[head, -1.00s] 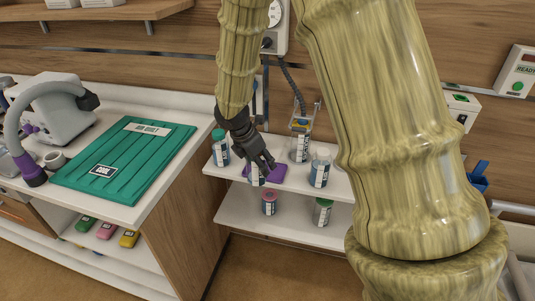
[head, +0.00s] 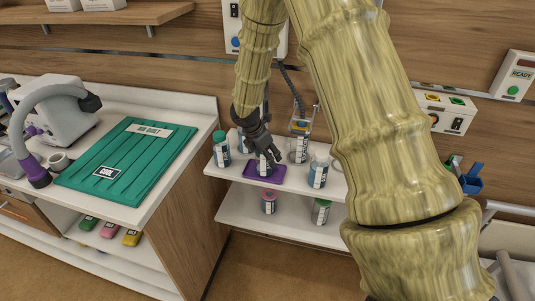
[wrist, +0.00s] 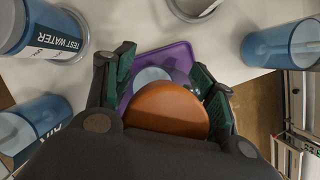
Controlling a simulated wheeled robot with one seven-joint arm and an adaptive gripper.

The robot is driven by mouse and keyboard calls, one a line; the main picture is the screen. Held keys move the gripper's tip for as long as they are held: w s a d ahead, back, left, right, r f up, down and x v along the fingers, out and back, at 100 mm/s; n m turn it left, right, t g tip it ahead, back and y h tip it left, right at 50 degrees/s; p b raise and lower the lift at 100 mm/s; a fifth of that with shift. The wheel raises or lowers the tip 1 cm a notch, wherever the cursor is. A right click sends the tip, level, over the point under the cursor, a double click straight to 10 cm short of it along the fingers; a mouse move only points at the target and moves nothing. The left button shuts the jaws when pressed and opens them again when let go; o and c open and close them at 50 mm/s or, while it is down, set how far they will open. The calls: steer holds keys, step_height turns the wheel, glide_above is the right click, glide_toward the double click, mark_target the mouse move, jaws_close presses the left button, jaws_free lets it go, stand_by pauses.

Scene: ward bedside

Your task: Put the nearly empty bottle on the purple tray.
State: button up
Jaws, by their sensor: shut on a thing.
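My gripper (head: 266,158) is shut on a small labelled bottle (head: 263,168) over the purple tray (head: 276,179), on the upper white shelf. In the wrist view, the bottle's orange-brown lid (wrist: 168,108) sits between my two fingers. The purple tray (wrist: 178,53) shows behind and below it. A pale blue round shape (wrist: 152,75) shows just past the lid; I cannot tell what it is. The bottle looks about upright. Its fill level is hidden, and I cannot tell whether its base touches the tray.
On the upper shelf, a teal-capped bottle (head: 221,150) stands left of the tray and a blue bottle (head: 318,172) right of it; others stand behind. The lower shelf holds a pink-capped jar (head: 269,201) and a green-capped one (head: 321,211). The counter (head: 190,125) is at left.

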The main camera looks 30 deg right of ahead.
steer(key=shift+f, duration=0.25)
steer(key=o, duration=1.1)
